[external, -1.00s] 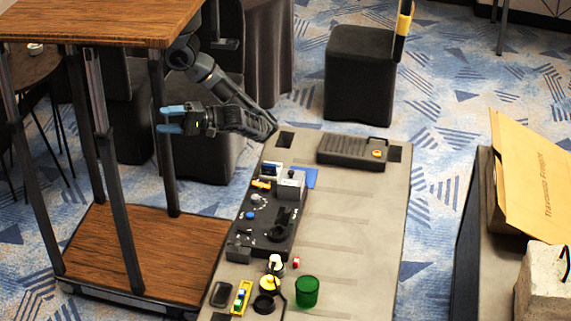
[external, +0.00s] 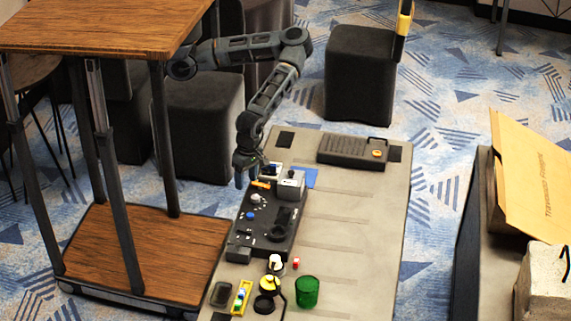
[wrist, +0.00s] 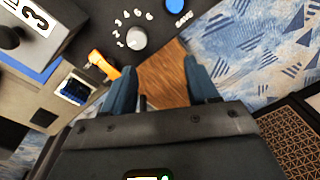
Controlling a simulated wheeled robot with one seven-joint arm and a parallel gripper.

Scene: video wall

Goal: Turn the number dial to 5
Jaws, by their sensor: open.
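The number dial is a small light grey round knob (wrist: 137,39) on a black control panel, with small white numerals in an arc around it in the wrist view. In the external view the knob (external: 255,198) sits near the panel's left edge. I cannot tell which number it points at. My gripper (wrist: 160,68) is open and empty, its two blue fingers spread. The knob lies beyond the fingertips, nearer the left finger, and is apart from them. In the external view my gripper (external: 242,178) points down by the panel's far left corner.
A blue button (wrist: 174,5) marked SAVE is beside the dial. An orange lever (wrist: 103,64) and a box with a small screen (wrist: 75,92) stand close left of my fingers. A green cup (external: 307,292) and small items occupy the table's near end. The table's right side is mostly clear.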

